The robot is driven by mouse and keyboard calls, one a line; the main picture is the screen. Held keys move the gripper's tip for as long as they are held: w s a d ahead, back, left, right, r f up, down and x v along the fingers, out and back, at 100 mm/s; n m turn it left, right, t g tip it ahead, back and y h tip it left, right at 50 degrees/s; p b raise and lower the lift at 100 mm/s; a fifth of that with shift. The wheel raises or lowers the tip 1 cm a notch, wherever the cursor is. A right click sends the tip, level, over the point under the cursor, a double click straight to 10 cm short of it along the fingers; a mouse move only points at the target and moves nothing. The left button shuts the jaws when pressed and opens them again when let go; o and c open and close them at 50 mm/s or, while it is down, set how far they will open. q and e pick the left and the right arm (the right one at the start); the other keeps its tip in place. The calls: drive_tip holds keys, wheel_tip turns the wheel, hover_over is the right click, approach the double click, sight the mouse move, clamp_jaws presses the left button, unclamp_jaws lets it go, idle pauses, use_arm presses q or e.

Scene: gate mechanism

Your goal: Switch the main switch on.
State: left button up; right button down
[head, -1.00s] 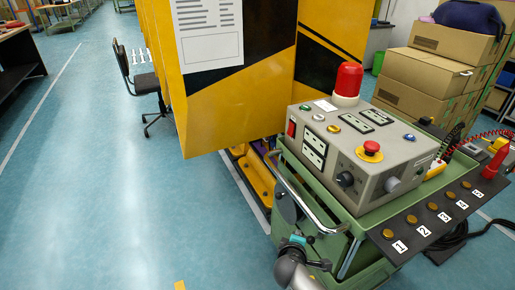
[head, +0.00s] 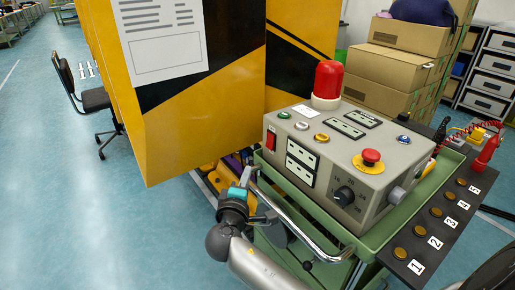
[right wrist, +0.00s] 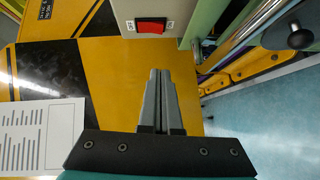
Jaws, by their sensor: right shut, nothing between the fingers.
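The main switch appears to be the red rocker (head: 271,139) on the left end face of the grey control box (head: 330,160). My left gripper is not in view.
The box stands on a green cart (head: 405,205) with a metal handle rail (head: 295,230) near my right arm. A yellow and black panel (head: 220,110) stands close on the left. A red beacon (head: 327,82) and red emergency button (head: 371,157) are on the box.

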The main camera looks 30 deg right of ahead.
sight(270, 141)
drive_tip(key=shift+r, duration=0.2)
drive_tip(key=shift+s, duration=0.1)
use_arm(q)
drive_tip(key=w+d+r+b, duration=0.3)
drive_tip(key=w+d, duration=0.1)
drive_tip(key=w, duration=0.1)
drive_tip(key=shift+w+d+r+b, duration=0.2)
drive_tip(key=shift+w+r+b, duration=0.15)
use_arm(e)
drive_tip(key=s+d+x, duration=0.1)
drive_tip(key=d+x, duration=0.1)
drive_tip(key=x, duration=1.1)
drive_tip(key=shift+s, duration=0.45)
drive_tip(key=shift+f, duration=0.2)
